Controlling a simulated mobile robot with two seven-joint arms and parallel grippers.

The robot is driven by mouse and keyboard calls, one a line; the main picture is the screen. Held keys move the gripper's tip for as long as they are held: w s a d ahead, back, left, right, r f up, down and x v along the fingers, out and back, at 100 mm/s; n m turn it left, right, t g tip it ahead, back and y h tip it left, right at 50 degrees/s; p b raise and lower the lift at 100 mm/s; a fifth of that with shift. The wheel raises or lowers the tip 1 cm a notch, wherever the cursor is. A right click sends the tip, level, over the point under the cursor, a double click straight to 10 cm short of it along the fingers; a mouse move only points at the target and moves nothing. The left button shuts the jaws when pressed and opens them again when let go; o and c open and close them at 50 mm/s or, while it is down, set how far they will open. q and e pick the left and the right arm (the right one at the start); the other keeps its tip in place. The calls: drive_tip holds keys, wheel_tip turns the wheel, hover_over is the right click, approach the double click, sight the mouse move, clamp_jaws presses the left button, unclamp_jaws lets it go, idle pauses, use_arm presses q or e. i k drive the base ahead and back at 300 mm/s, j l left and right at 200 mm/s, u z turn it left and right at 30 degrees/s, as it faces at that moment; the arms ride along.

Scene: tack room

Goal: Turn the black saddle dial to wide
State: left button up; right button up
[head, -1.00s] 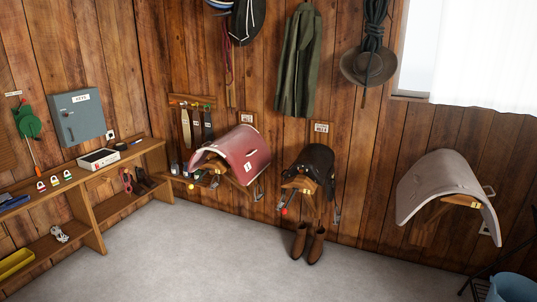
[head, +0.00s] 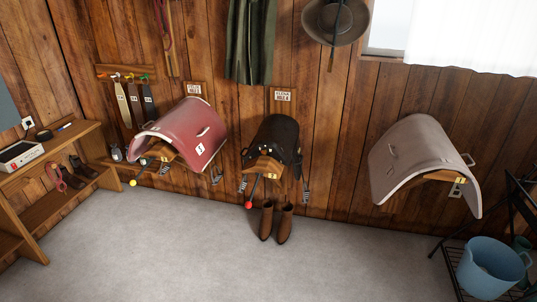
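The black saddle (head: 275,138) sits on a wooden wall rack in the middle of the head view. A small wooden block with pale marks (head: 265,163) shows at its front end. A dark lever with a red ball tip (head: 249,205) hangs below that block, pointing down and slightly left. Any dial marking is too small to read. Neither of my grippers is in view.
A red saddle (head: 185,135) hangs to the left, with a yellow-tipped lever (head: 133,183). Brown boots (head: 276,222) stand below the black saddle. A blue bucket (head: 485,268) stands front right. The grey floor (head: 190,250) is otherwise clear.

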sight(277, 133)
drive_tip(key=i+l+u, duration=0.15)
drive_tip(key=u, duration=0.2)
drive_tip(key=i+l+u, duration=0.2)
drive_tip(key=u, duration=0.15)
drive_tip(key=i+l+u, duration=0.15)
drive_tip(key=u, duration=0.2)
drive_tip(key=i+l+u, duration=0.1)
drive_tip(key=l, duration=0.25)
drive_tip(key=i+l, duration=0.2)
drive_tip(key=l, duration=0.2)
drive_tip(key=i+l+u, duration=0.15)
drive_tip(key=l, duration=0.2)
drive_tip(key=i+l, duration=0.15)
drive_tip(key=l, duration=0.25)
drive_tip(key=i+l, duration=0.2)
drive_tip(key=l, duration=0.2)
drive_tip(key=i+l, duration=0.15)
drive_tip(key=l, duration=0.25)
drive_tip(key=i+l, duration=0.15)
drive_tip(key=l, duration=0.2)
drive_tip(key=i+l, duration=0.2)
drive_tip(key=l, duration=0.2)
